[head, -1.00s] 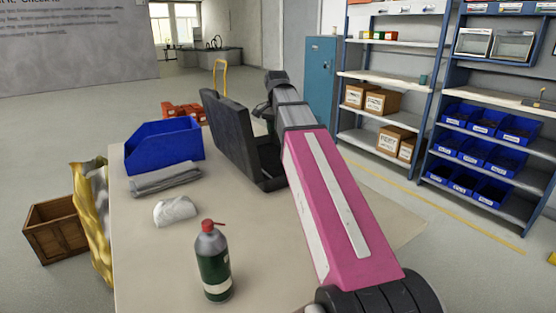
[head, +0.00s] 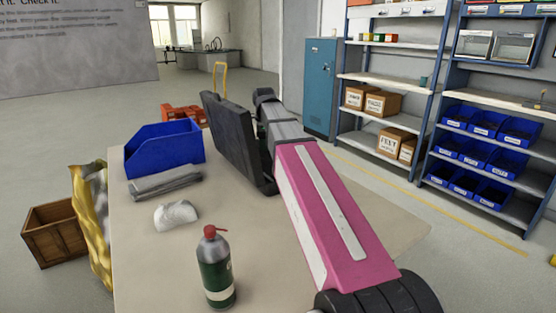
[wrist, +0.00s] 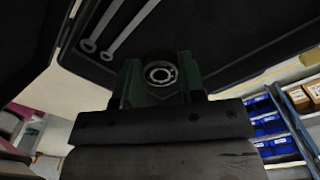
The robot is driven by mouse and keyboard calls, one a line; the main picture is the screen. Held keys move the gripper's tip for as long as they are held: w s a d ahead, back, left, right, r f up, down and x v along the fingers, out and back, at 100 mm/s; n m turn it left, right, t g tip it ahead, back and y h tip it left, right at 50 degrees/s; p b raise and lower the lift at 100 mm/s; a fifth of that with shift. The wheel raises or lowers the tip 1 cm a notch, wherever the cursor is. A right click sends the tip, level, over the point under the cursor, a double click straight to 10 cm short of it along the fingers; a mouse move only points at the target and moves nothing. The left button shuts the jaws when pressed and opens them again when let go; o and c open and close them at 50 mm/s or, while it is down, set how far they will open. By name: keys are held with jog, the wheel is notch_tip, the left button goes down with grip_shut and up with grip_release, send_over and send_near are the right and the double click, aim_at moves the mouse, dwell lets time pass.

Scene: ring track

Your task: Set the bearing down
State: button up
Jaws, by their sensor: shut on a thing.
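The bearing (wrist: 161,75), a small metal ring with a dark outer rim, shows in the wrist view. My gripper (wrist: 160,84) is shut on it between dark green fingers. Past it is the dark inside of an open black case (wrist: 215,45), with two grey wrenches (wrist: 118,28) in it. In the head view the case (head: 228,135) stands on the table with its lid up, and my arm reaches over it. The gripper and bearing are hidden there. I cannot tell whether the bearing touches the case.
A wooden crate (head: 55,235) is at the left; shelves (head: 395,80) stand at the right.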

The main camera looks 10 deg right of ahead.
jog(key=w+d+f, duration=0.2)
jog(key=w+d, duration=0.1)
jog(key=w+d+f, duration=0.3)
jog(key=shift+f, duration=2.05)
jog(key=shift+f, duration=0.15)
jog(key=o, duration=0.9)
jog(key=shift+o, duration=0.2)
notch_tip(320, 180, up, 12)
